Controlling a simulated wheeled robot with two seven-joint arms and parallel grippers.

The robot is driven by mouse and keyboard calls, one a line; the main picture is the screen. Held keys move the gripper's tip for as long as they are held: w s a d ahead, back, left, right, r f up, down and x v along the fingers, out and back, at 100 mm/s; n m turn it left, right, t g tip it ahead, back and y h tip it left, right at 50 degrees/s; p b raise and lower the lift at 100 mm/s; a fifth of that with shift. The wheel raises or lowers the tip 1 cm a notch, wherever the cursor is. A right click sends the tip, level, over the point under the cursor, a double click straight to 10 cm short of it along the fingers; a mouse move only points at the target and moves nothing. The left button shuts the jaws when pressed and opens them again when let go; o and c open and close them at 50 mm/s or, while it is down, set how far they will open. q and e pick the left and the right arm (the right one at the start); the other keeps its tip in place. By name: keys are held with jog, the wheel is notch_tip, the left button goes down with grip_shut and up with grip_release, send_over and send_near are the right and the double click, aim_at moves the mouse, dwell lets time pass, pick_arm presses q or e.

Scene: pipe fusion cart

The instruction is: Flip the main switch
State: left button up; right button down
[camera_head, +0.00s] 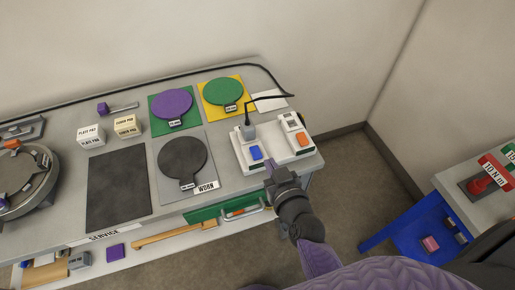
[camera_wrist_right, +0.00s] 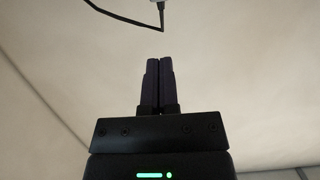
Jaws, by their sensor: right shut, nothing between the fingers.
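A white switch panel (camera_head: 275,145) sits at the right end of the grey bench. It has a blue rocker (camera_head: 255,153) at its left front, an orange rocker (camera_head: 302,139) at its right and a grey plug (camera_head: 248,131) with a black cable. I cannot tell from labels which one is the main switch. My right gripper (camera_head: 270,167) is shut and empty just in front of the panel's front edge, close to the blue rocker; whether it touches is unclear. In the right wrist view its fingers (camera_wrist_right: 158,65) are together, with part of a cable and plug beyond. My left gripper is out of view.
Round pads in purple (camera_head: 173,104), green (camera_head: 223,91) and black (camera_head: 182,162) lie left of the panel. The black cable (camera_head: 272,97) runs behind it. A lower shelf holds a wooden-handled tool (camera_head: 175,235).

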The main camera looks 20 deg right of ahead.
jog(key=b, duration=0.3)
send_over(256, 153)
notch_tip(256, 153, down, 3)
jog(key=shift+f, duration=0.1)
notch_tip(256, 153, down, 3)
jog(key=shift+r+b, duration=0.2)
jog(key=shift+b, duration=0.7)
jog(key=shift+d+f, duration=0.1)
jog(key=shift+f, duration=0.25)
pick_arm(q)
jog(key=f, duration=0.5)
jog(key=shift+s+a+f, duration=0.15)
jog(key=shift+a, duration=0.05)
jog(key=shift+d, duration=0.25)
